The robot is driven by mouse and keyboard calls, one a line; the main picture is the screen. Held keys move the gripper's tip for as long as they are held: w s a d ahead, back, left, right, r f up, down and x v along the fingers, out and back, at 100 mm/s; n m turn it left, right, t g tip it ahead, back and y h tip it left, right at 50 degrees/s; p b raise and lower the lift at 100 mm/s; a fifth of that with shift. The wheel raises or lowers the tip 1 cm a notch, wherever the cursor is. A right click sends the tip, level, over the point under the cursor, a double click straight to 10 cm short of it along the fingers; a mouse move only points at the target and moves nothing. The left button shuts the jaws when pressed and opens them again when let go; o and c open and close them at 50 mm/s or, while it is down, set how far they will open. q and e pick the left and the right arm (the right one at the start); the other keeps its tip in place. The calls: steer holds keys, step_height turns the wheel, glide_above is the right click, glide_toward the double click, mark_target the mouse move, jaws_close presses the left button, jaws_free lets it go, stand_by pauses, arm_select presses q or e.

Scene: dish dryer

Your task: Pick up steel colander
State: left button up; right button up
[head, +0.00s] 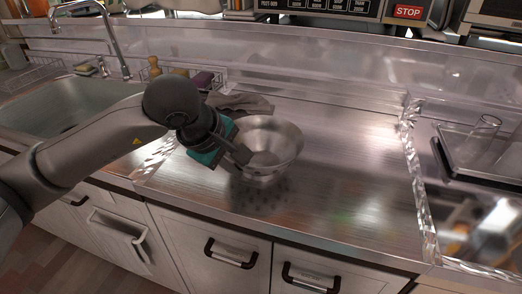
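The steel colander (285,143) is a round metal bowl standing upright on the steel counter, in the middle of the head view. My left arm comes in from the left. My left gripper (241,156), with its teal band, is at the colander's left rim. One dark finger overlaps the rim in the picture. I cannot tell whether the fingers touch or clasp it, as the far finger is hidden. My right gripper is not in view.
A sink (65,108) with a tall faucet (105,30) is at the left. A dark cloth (245,102) lies just behind the colander. A glass-like container and dark tray (480,160) stand at the right. The counter between is clear.

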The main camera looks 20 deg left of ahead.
arm_select(q)
jaws_close()
stand_by(0.9)
